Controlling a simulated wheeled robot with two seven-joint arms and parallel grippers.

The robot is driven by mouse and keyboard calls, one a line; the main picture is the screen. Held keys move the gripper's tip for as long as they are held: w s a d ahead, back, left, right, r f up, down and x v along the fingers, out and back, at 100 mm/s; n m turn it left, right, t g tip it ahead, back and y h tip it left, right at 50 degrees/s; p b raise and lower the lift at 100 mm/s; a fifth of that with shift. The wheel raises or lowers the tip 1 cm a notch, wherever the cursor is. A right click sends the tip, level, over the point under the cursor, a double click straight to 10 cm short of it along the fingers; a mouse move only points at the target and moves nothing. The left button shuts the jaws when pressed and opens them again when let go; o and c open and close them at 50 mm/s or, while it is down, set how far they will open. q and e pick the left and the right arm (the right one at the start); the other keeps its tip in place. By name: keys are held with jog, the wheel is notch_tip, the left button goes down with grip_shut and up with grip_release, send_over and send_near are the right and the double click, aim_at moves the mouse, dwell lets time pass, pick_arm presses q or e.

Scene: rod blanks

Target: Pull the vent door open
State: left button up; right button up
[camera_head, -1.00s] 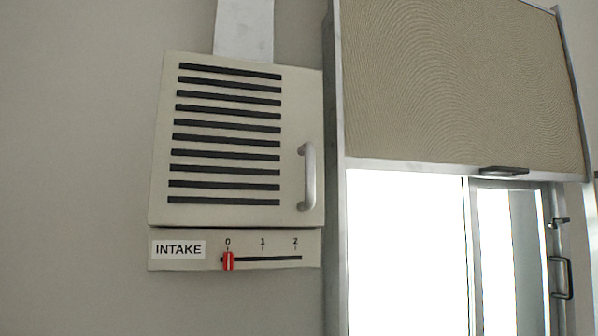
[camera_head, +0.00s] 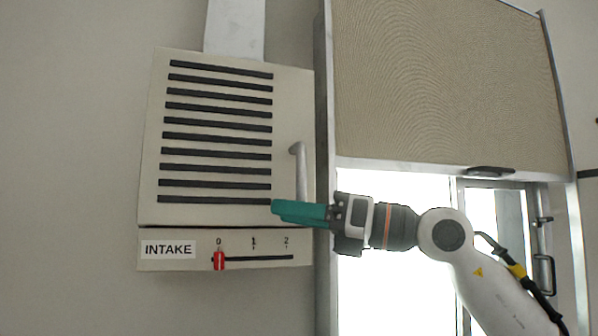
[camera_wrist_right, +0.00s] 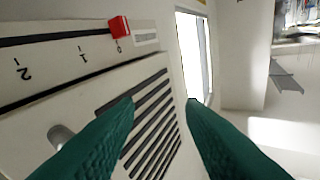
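The vent door (camera_head: 220,135) is a pale slatted panel on the wall, shut against its frame. Its grey upright handle (camera_head: 300,165) is near its right edge. My right gripper (camera_head: 275,207) has teal fingers and crosses in front of the handle's lower end, hiding it. In the right wrist view, the slatted vent door (camera_wrist_right: 155,120) is seen turned over and my right gripper (camera_wrist_right: 160,101) has its fingers spread with nothing held between them. A grey bit of the handle (camera_wrist_right: 60,135) shows beside the left-hand finger. My left gripper is not in view.
Below the door, the INTAKE panel (camera_head: 180,262) has a red slider (camera_head: 219,260) at 0. To the right is a metal-framed window (camera_head: 385,285) with a tan blind (camera_head: 440,80). The wall on the left is bare.

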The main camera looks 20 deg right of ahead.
aim_at(302, 171)
jog(key=s+d+r+m+t+h, duration=0.2)
jog(key=s+d+r+t+h, duration=0.15)
jog(key=d+r+h, duration=0.5)
jog(key=w+a+p, duration=0.1)
jog(key=w, duration=0.2)
jog(key=w+a+y+p, duration=0.1)
jog(key=w+a+p, duration=0.1)
jog(key=w, duration=0.1)
jog(key=w+a+f+y+p, duration=0.1)
jog(key=w+a, duration=0.1)
jog(key=w, duration=0.1)
jog(key=shift+w+a+f+t+y, duration=0.1)
jog(key=shift+w+a+t+y, duration=0.15)
jog(key=shift+t, duration=0.1)
jog(key=shift+w+a+f+p, duration=0.15)
jog(key=shift+w+p, duration=0.15)
jog(key=shift+c, duration=0.2)
grip_shut()
